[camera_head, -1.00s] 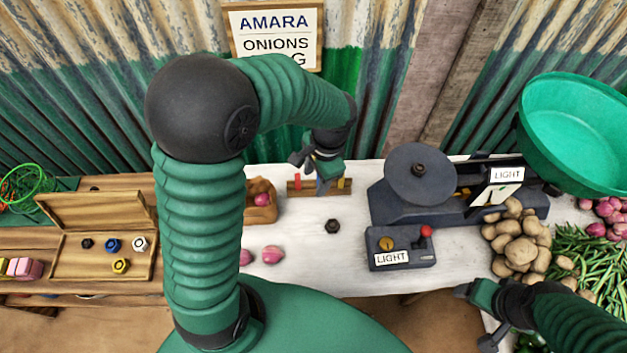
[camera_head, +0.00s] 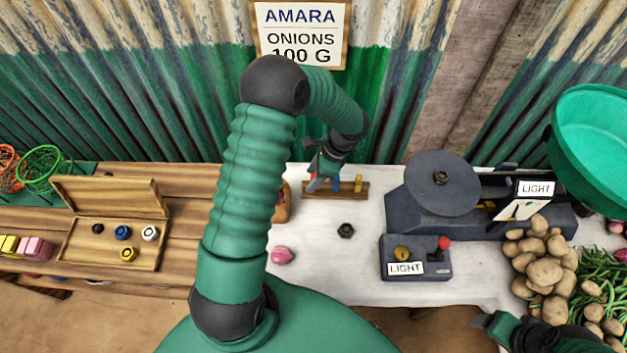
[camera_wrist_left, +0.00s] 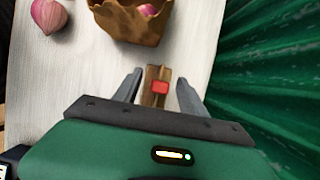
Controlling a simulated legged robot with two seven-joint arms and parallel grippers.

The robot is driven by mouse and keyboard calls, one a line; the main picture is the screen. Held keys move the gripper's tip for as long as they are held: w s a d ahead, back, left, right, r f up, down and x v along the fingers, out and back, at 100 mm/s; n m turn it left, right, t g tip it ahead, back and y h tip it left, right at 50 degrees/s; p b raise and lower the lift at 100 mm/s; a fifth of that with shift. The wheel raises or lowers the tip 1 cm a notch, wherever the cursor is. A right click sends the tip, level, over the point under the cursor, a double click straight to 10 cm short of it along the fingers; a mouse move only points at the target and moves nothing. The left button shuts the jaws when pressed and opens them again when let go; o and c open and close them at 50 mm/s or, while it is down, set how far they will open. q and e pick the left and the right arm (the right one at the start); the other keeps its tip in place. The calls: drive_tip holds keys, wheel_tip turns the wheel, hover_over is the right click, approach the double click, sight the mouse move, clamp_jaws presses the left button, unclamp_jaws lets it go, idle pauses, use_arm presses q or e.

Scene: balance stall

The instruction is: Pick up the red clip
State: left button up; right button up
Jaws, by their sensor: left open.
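The red clip (camera_wrist_left: 160,87) sits on a wooden rail (camera_head: 345,195) at the back of the white table. In the left wrist view it shows between the two fingers of my left gripper (camera_wrist_left: 159,80), with a gap on each side. The gripper is open and points down at the rail (camera_wrist_left: 155,72). In the head view my left gripper (camera_head: 317,180) is over the rail's left end and mostly covers the red clip. A blue clip (camera_head: 336,184) and a yellow clip (camera_head: 358,184) stand to the right. My right gripper (camera_head: 483,322) is at bottom right; its jaws are unclear.
A paper bag (camera_wrist_left: 140,25) with an onion stands beside the rail. A dark hex weight (camera_head: 346,230) and an onion (camera_head: 283,256) lie in front. A scale (camera_head: 460,215) and switch box (camera_head: 415,258) stand right. Corrugated wall (camera_head: 400,110) rises close behind.

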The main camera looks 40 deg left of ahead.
use_arm(q)
drive_tip(key=x, duration=0.3)
drive_tip(key=shift+w, duration=0.1)
clamp_jaws()
